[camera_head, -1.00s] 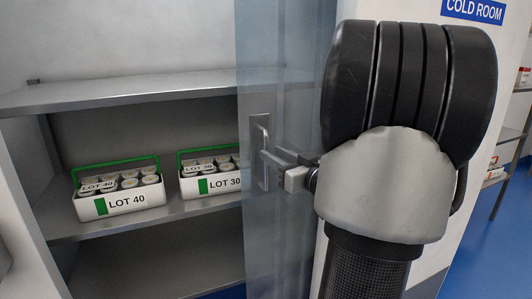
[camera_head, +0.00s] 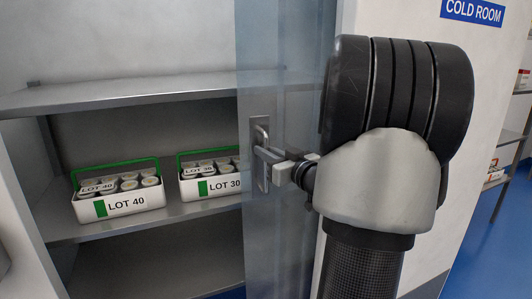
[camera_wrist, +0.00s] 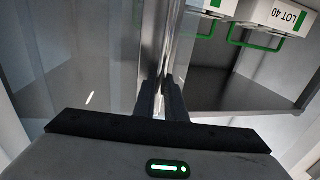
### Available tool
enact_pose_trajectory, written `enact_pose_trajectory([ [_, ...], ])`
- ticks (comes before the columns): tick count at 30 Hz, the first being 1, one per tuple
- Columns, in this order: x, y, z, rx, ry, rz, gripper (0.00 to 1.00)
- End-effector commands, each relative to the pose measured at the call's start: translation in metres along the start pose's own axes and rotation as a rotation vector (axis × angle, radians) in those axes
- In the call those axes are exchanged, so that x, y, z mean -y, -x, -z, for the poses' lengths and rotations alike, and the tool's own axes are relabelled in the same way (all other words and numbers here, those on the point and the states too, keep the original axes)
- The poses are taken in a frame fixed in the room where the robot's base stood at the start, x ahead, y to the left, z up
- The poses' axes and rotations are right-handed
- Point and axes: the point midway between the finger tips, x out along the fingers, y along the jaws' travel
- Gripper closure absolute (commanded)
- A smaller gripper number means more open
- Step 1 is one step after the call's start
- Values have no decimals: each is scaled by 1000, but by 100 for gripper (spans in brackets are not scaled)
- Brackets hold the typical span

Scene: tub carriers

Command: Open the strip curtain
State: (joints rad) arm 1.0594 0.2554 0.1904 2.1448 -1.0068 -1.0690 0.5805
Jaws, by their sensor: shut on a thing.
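The strip curtain (camera_head: 282,220) is a translucent bluish panel hanging at the right side of the shelf opening. A metal plate with an upright bar handle (camera_head: 264,182) is near its left edge. My gripper (camera_head: 266,154) is shut on the handle, reaching it from the right.
A white LOT 40 carrier (camera_head: 120,203) and a LOT 30 carrier (camera_head: 212,187), both with green handles, stand on the middle shelf (camera_head: 170,214). An upper shelf (camera_head: 130,94) is above. A white wall with a COLD ROOM sign (camera_head: 473,11) is at the right.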

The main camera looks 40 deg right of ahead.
Motion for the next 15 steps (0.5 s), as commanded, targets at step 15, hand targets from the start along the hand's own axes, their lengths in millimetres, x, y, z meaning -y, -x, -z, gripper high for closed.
enact_pose_trajectory([
  [15, -49, 10, 1, -1, 0, -2, 100],
])
